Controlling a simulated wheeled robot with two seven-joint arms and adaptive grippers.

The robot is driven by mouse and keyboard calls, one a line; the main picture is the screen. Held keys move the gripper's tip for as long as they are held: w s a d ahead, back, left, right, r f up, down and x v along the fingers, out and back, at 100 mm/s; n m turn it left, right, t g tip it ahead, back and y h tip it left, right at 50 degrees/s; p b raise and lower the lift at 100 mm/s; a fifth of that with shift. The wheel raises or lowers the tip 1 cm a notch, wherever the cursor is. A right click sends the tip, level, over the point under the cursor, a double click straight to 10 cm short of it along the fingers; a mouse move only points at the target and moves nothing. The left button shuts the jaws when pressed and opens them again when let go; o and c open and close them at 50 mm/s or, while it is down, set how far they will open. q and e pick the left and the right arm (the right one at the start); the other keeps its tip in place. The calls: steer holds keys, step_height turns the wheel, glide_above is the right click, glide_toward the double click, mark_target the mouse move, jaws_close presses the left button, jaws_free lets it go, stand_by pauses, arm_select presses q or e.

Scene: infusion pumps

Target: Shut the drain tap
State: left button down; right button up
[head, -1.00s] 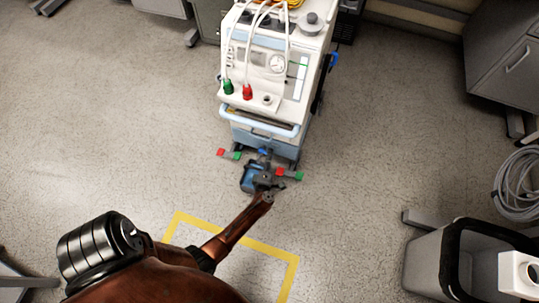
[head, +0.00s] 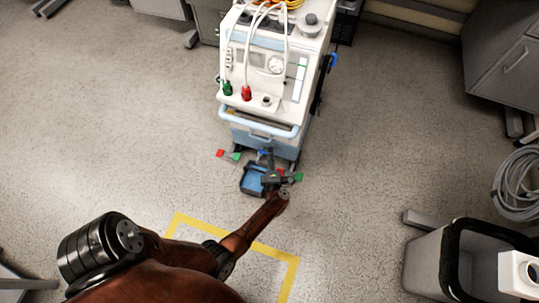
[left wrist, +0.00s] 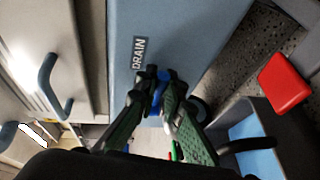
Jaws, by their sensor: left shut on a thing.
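The drain tap (head: 263,153) is a small blue handle low on the front of the white and blue machine. In the left wrist view the blue tap (left wrist: 164,76) sits just below the word DRAIN (left wrist: 139,53) on a light blue panel. My left gripper (head: 267,162) reaches it from the front. In the left wrist view its green-and-black fingers (left wrist: 158,92) are shut on the blue tap, one on each side. They hide part of it, so its exact angle is hard to tell. My right gripper is not in view.
A blue tray (head: 251,180) stands on the floor under the tap. Red-and-green pedals (head: 228,155) flank it; one red part (left wrist: 286,84) is close on the right in the wrist view. A grey bin (head: 425,265) stands at lower right. Yellow tape marks the floor.

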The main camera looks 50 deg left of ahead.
arm_select(q)
steer(key=c, duration=2)
jaws_free()
steer(key=shift+s+m, duration=0.15)
steer(key=shift+m, duration=0.15)
